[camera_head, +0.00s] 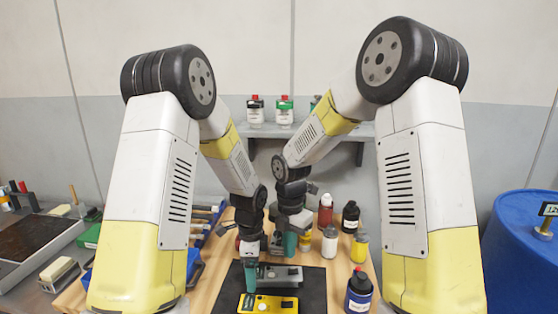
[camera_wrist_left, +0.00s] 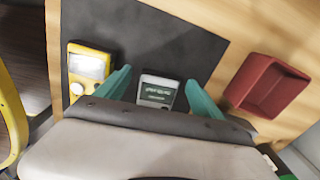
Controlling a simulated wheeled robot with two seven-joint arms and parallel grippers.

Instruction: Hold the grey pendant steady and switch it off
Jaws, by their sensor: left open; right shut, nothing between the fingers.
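The grey pendant (camera_head: 284,274) lies on a dark mat (camera_head: 314,292) in the head view. My left gripper (camera_head: 251,276) points down at the pendant's left end, with its teal fingers open. In the left wrist view, the pendant's end with a dark label panel (camera_wrist_left: 158,92) shows between the two fingers of my left gripper (camera_wrist_left: 160,90); I cannot tell whether they touch it. My right gripper (camera_head: 292,245) is shut and empty, just above and behind the pendant. The pendant's switch cannot be made out.
A yellow device (camera_head: 262,304) lies on the mat in front of the pendant; it also shows in the left wrist view (camera_wrist_left: 90,68). A red bin (camera_wrist_left: 267,86) stands beside the mat. Several bottles, including a dark blue one (camera_head: 359,291), stand to the right. A blue drum (camera_head: 520,255) is far right.

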